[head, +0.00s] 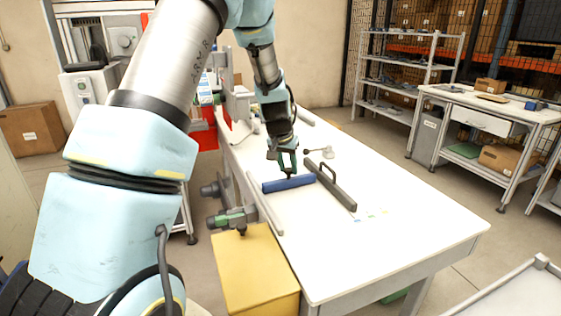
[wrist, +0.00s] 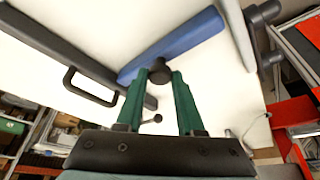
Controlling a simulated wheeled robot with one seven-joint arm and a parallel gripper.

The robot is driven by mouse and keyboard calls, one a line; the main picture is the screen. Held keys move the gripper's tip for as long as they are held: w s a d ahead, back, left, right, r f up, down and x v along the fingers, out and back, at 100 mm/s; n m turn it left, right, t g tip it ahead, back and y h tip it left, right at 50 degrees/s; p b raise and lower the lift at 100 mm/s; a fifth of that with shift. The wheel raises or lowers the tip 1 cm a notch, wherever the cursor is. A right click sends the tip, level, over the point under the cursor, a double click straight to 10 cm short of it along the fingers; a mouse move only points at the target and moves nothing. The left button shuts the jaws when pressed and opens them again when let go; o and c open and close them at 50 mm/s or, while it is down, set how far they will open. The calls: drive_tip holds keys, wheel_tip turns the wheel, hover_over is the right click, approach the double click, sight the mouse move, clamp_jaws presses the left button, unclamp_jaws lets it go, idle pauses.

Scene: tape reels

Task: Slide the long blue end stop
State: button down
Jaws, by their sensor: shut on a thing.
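The long blue end stop (head: 289,184) lies on the white table in the head view, and it also crosses the upper middle of the wrist view (wrist: 185,42). A dark round knob (wrist: 160,72) stands at its near side. My gripper (head: 288,172) is above the middle of the blue bar. Its green fingers (wrist: 160,82) are closed in on the dark knob, one on each side. The bar appears to rest flat on the table; any small gap beneath it cannot be seen.
A dark grey bar with a handle (head: 331,186) lies just right of the blue stop. A grey rail (head: 265,205) runs along the table's left edge. A small lever (head: 320,152) stands behind. The white table's front part (head: 370,250) is clear. A yellow box (head: 250,265) stands left of it.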

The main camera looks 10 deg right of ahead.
drive_tip(key=shift+s+d, duration=0.15)
drive_tip(key=shift+s, duration=0.6)
drive_tip(key=c, duration=0.5)
unclamp_jaws()
drive_tip(key=shift+c, duration=0.2)
drive_tip(key=shift+r, duration=0.15)
drive_tip(key=b+v, duration=0.1)
drive_tip(key=v, duration=0.9)
drive_tip(key=shift+s+r, duration=0.15)
drive_tip(key=shift+r, duration=0.1)
